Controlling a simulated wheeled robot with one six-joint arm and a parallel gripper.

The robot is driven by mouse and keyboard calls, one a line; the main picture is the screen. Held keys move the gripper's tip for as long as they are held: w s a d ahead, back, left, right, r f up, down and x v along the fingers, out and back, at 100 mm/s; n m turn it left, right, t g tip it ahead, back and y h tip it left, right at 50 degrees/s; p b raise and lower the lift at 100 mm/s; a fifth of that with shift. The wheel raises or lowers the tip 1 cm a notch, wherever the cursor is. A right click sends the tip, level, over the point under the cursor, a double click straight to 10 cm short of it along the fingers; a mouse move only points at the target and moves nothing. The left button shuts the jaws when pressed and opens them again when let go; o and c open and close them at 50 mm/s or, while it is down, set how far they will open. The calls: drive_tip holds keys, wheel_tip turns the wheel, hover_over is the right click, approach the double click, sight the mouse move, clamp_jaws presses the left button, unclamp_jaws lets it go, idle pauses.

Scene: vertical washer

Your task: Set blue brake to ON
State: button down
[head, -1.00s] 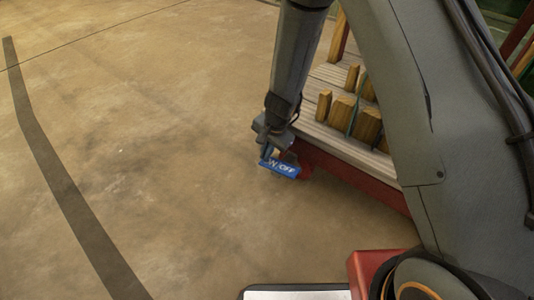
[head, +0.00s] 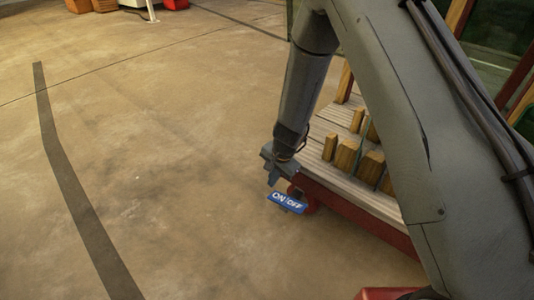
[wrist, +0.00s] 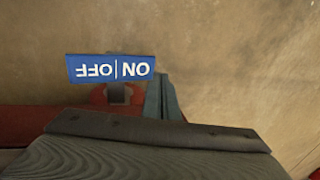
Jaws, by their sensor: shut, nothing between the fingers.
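The blue brake plate (head: 287,202) with white ON and OFF lettering sits at the near corner of a red-framed cart. It also shows in the wrist view (wrist: 110,68), upside down, with ON on the right. A dark pedal stem (wrist: 118,93) and red bracket show beneath it. My gripper (head: 272,180) is at the ON end of the plate, just above it in the head view. In the wrist view my shut grey fingers (wrist: 163,95) are beside the ON end. I cannot tell whether they touch it.
The cart's wooden deck (head: 345,185) carries several wooden blocks (head: 345,155), close right of my gripper. Its red frame (head: 355,208) runs along the edge. The concrete floor (head: 150,180) to the left is clear. Orange boxes (head: 90,5) stand far off.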

wheel_tip(320, 180, up, 9)
drive_tip(key=w+a+p, duration=0.1)
drive_tip(key=p, duration=0.4)
drive_tip(key=shift+w+a+r, duration=0.15)
drive_tip(key=shift+w+a, duration=0.05)
drive_tip(key=shift+a, duration=0.2)
drive_tip(key=s+a+r+n+g, duration=0.15)
drive_tip(key=s+r+n, duration=0.25)
drive_tip(key=s+r, duration=0.5)
drive_tip(key=s+a+r+n+t, duration=0.1)
drive_tip(key=s+a+r+n, duration=0.2)
drive_tip(key=s+r, duration=0.6)
drive_tip(key=s+d+r+n+g, duration=0.1)
drive_tip(key=s+d+r+n, duration=0.2)
drive_tip(key=s+r, duration=0.35)
drive_tip(key=s+d+r+n, duration=0.3)
drive_tip(key=s+r+n, duration=0.1)
drive_tip(key=s, duration=0.6)
drive_tip(key=d+r+m+h+p, duration=0.1)
drive_tip(key=d+r+m+p, duration=0.2)
drive_tip(key=d+r+p, duration=0.7)
drive_tip(key=s+d+r+m+h+p, duration=0.1)
drive_tip(key=d+r+m+p, duration=0.2)
drive_tip(key=d+r+p, duration=0.7)
wheel_tip(320, 180, up, 6)
drive_tip(key=p, duration=1.2)
drive_tip(key=shift+d+r+p, duration=0.2)
drive_tip(key=shift+p, duration=0.15)
